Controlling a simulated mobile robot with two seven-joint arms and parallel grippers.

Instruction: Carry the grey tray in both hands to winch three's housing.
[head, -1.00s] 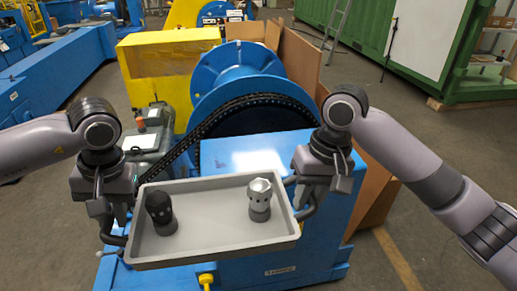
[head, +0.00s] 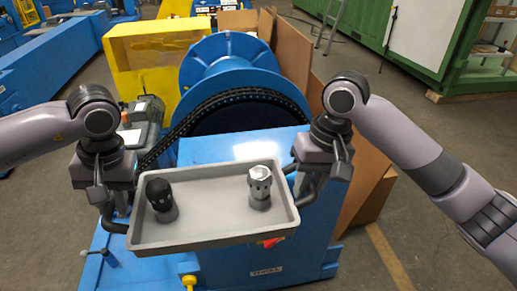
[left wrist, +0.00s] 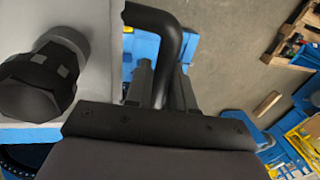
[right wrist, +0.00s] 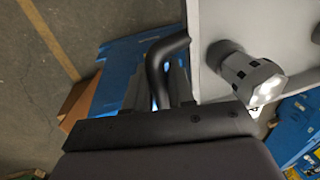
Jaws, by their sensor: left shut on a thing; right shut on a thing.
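The grey tray (head: 215,222) hangs level between my two grippers in the head view, in front of the blue winch. A black fitting (head: 161,199) stands on its left part and a silver-grey fitting (head: 260,186) on its right part. My left gripper (head: 110,212) is shut on the tray's left handle, a black bent bar (left wrist: 165,30). My right gripper (head: 308,186) is shut on the right handle (right wrist: 160,55). The winch housing (head: 240,146) is blue with a flat top, behind the tray. The tray hides part of its front.
A blue drum (head: 230,65) with a black chain (head: 245,95) stands behind the housing. A yellow box (head: 155,55) is at the back left. Brown panels (head: 292,50) stand at the right. Open floor (head: 430,230) lies to the right.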

